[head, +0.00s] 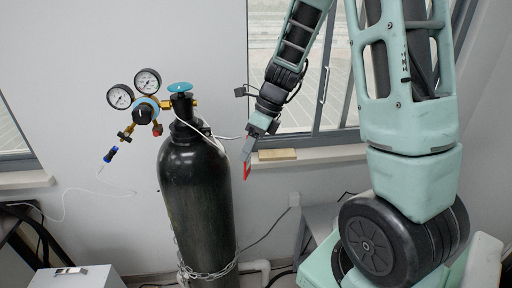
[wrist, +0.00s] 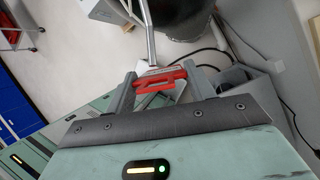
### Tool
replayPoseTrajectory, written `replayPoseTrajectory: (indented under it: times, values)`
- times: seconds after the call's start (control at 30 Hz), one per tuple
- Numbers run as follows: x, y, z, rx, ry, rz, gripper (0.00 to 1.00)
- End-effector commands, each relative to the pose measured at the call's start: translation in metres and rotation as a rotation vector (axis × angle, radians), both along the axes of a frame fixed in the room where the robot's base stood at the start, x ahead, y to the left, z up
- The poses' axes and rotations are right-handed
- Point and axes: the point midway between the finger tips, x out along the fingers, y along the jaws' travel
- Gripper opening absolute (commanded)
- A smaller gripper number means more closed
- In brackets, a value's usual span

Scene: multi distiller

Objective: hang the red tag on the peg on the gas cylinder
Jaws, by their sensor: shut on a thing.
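The gas cylinder (head: 198,195) is tall and black and stands upright near the middle of the head view, with a chain around its lower part. Its valve has a teal handwheel (head: 179,87). The red tag (head: 247,171) is held at the end of my gripper (head: 247,150), to the right of the cylinder's upper body and apart from it in the picture. In the wrist view, the red tag (wrist: 160,82) shows a slot and sits between both fingers of my gripper (wrist: 162,88), which is shut on it.
A regulator with two gauges (head: 148,82) juts left from the valve. A wooden block (head: 277,155) lies on the windowsill behind my gripper. A grey box (head: 75,277) stands at the lower left.

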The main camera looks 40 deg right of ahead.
Motion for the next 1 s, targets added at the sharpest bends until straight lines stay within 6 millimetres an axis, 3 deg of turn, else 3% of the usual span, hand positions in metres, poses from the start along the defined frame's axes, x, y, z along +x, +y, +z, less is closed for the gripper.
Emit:
replayPoseTrajectory:
  times: [1.0]
  values:
    - [0.039,0.028,-0.011,0.001,0.000,0.001,0.32]
